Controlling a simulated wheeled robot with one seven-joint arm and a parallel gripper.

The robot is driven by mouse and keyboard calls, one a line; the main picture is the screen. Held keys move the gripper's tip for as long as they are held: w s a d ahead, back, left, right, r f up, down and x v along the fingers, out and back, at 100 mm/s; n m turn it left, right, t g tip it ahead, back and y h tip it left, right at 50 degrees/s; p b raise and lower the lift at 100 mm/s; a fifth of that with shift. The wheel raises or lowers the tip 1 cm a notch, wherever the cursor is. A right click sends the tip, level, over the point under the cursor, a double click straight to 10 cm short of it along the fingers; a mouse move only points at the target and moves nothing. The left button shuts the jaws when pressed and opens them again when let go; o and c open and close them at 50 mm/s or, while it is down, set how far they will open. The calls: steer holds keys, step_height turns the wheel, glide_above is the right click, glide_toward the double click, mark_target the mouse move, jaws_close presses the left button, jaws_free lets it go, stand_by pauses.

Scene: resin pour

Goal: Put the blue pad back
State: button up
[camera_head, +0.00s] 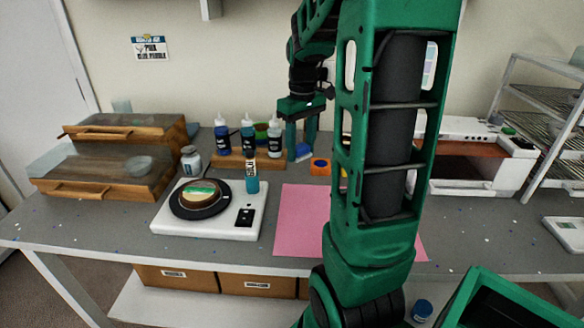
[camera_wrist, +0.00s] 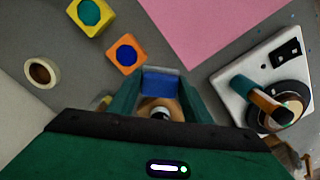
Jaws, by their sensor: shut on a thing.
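My gripper (camera_head: 301,143) is at the back of the bench, to the right of the bottles. Its two green fingers point down and are shut on a small blue pad (camera_head: 303,151). In the wrist view my gripper (camera_wrist: 160,88) has the blue pad (camera_wrist: 161,84) between its fingertips. I cannot tell whether the pad touches the bench. An orange block with a blue round top (camera_head: 320,166) stands just right of and in front of the pad. It also shows in the wrist view (camera_wrist: 125,69).
A yellow block with a green top (camera_wrist: 90,27) and a tape roll (camera_wrist: 42,72) lie nearby. Bottles in a wooden rack (camera_head: 234,160) stand to the left. A white scale (camera_head: 215,228) with a dark disc and a pink sheet (camera_head: 297,222) lie in front. My arm hides part of the bench.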

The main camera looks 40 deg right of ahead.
mark_target(295, 177)
steer(key=f, duration=0.2)
steer(key=a, duration=0.1)
steer(key=shift+w+f, duration=0.35)
steer(key=shift+f, duration=0.05)
steer(key=shift+a+f, duration=0.1)
steer(key=shift+f, duration=1.65)
steer(key=shift+f, duration=0.1)
steer(key=o, duration=0.8)
